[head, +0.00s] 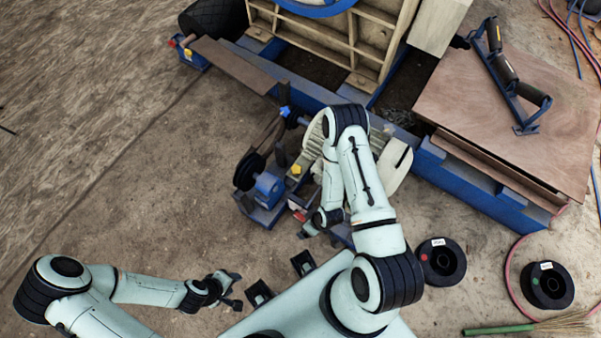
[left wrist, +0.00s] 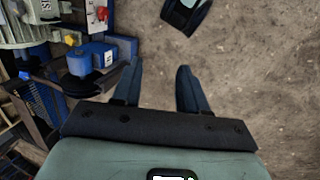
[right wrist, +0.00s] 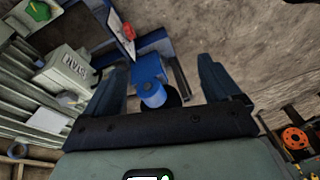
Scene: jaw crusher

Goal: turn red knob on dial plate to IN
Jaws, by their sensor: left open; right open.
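The red knob (left wrist: 102,13) sits on a small pale dial plate (left wrist: 92,15) at the top left of the left wrist view. It also shows near the top in the right wrist view (right wrist: 128,30), edge-on. In the head view a small red spot (head: 299,215) shows beside my right arm; the plate's lettering is too small to read. My right gripper (right wrist: 162,64) is open and empty, with the knob beyond its left finger. In the head view it is partly hidden by my arm (head: 310,231). My left gripper (head: 231,290) is open and empty over bare ground, away from the knob.
A blue machine part (right wrist: 148,78) lies between the right fingers in view, apparently beyond them. A yellow star knob (head: 296,169) stands near the dial. Cable spools (head: 442,262) lie at right. Bare dirt is free at left.

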